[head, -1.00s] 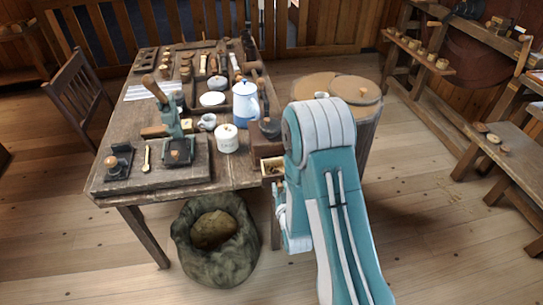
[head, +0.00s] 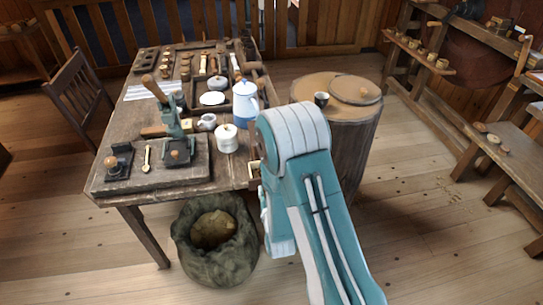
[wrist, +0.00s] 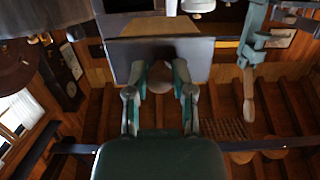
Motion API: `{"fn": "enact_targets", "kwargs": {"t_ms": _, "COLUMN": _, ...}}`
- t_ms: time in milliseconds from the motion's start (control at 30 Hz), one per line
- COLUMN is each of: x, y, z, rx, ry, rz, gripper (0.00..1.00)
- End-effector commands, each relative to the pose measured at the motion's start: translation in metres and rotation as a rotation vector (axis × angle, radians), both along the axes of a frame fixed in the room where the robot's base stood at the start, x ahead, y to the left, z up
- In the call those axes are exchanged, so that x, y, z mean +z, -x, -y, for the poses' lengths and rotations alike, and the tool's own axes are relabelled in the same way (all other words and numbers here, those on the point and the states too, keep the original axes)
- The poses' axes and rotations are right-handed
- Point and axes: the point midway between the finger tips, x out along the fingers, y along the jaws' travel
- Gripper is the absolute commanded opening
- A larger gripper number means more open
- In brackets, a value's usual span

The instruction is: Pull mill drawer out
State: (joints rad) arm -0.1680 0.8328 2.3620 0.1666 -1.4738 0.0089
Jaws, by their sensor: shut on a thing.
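The mill drawer shows in the head view only as a pale edge (head: 254,171) by the table's near right corner; my arm covers the rest of it and the mill. In the wrist view the drawer's dark front panel (wrist: 122,50) spans the upper middle, with what looks like its tan inside (wrist: 160,25) above it. My gripper (wrist: 161,72) is in front of the panel, with one finger on each side of a round knob (wrist: 160,83), shut on it. The gripper is hidden behind my arm in the head view.
On the table (head: 118,88) stand a blue-and-white pot (head: 245,104), a white lidded jar (head: 227,139) and a green lever press (head: 172,122). A sack (head: 215,245) sits on the floor below. A barrel (head: 350,120) with a dark cup (head: 321,99) stands right.

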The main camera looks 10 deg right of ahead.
Motion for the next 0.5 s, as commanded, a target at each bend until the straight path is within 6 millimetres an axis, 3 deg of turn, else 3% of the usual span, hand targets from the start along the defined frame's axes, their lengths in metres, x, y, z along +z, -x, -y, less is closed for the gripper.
{"fn": "enact_targets", "kwargs": {"t_ms": 500, "x": -0.002, "y": 0.0, "z": -0.023, "rx": 0.001, "ry": 0.0, "rz": 0.0, "gripper": 0.0}}
